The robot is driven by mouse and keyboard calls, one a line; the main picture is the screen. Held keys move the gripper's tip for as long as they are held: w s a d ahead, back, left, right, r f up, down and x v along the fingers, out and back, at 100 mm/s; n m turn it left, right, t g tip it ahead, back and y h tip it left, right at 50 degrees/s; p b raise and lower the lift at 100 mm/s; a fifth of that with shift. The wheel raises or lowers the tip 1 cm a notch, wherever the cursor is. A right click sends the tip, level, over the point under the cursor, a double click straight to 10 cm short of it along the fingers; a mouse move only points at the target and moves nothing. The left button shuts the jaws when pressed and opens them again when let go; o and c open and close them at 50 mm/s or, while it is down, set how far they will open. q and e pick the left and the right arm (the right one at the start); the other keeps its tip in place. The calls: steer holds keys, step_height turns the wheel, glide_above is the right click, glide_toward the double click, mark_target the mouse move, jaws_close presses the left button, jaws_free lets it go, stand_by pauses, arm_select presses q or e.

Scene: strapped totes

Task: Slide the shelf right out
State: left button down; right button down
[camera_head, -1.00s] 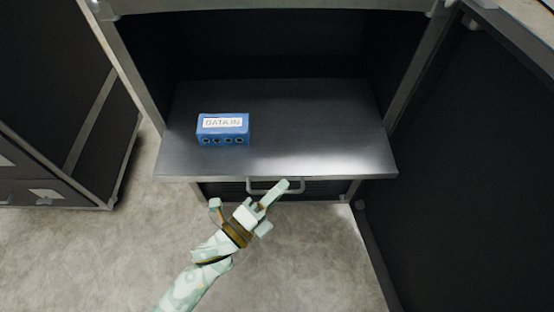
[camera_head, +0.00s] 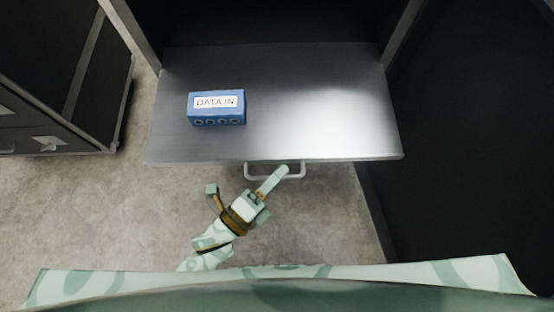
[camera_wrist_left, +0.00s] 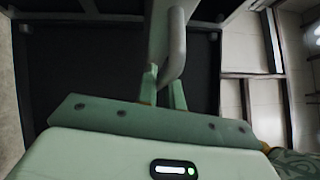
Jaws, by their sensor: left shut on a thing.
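The shelf (camera_head: 300,110) is a grey metal sheet standing out from the dark cabinet. A pale bar handle (camera_head: 257,176) is fixed under its front edge; it also shows in the left wrist view (camera_wrist_left: 174,50). My left gripper (camera_head: 283,171) is at the handle, its fingers shut on the bar; the fingers show below the bar in the wrist view (camera_wrist_left: 164,88). A blue box labelled "DATA IN" (camera_head: 217,116) sits on the left part of the shelf. My right gripper is not in view.
A dark case (camera_head: 60,80) with metal edges stands at the left. A large dark panel (camera_head: 470,130) rises at the right of the shelf. Pale floor (camera_head: 330,215) is clear in front. My own body fills the bottom of the head view.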

arm_select(q)
steer(key=shift+s+f, duration=0.2)
steer(key=shift+s, duration=0.05)
steer(key=c, duration=1.5)
jaws_free()
steer(key=shift+s+r, duration=0.1)
steer(key=shift+c, duration=0.2)
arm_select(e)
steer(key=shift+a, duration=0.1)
arm_select(q)
steer(key=shift+a, duration=0.15)
